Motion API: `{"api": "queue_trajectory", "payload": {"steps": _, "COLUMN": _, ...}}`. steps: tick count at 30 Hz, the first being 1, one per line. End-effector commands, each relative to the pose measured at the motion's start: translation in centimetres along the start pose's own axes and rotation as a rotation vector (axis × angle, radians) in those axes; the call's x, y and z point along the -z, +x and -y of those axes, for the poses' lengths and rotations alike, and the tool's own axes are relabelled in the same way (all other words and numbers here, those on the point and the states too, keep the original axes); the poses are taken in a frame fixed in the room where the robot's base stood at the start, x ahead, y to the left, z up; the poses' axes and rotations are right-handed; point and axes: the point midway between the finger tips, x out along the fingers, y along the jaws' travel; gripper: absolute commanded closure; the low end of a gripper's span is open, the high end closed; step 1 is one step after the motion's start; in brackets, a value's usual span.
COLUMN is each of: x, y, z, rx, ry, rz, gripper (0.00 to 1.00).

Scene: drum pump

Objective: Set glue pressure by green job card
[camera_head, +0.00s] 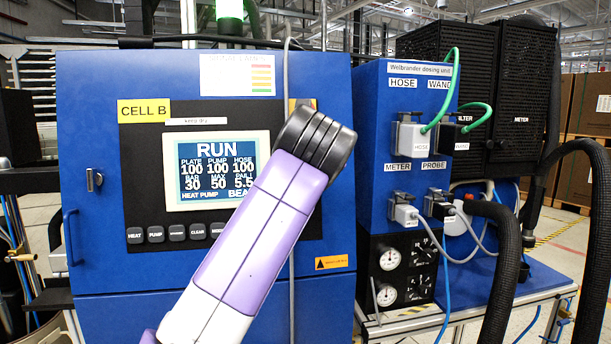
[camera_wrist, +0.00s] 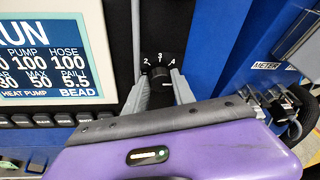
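A dark rotary knob (camera_wrist: 159,78) with positions 2, 3 and 4 marked around it shows in the wrist view. My gripper (camera_wrist: 160,84) has one grey finger on each side of the knob. I cannot tell whether the fingers press on it. In the head view my arm hides the knob and the gripper. The display (camera_head: 217,171) reads RUN, BAR 30, MAX 50, with PLATE, PUMP and HOSE at 100; part of it also shows in the wrist view (camera_wrist: 50,55). I cannot make out a green job card.
A white chart with coloured bars (camera_head: 237,75) is on the blue cabinet (camera_head: 85,230). A row of buttons (camera_head: 156,234) lies under the display. The dosing unit (camera_head: 375,115) with plugs, gauges and green cables stands right. Thick black hoses (camera_head: 505,265) hang there.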

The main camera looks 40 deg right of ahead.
Motion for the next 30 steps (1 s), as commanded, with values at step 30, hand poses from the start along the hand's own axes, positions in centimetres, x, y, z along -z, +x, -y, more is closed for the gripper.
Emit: {"api": "queue_trajectory", "payload": {"steps": 30, "x": 0.1, "y": -7.4, "z": -0.1, "rx": -0.001, "ry": -0.001, "rz": -0.001, "gripper": 0.48}}
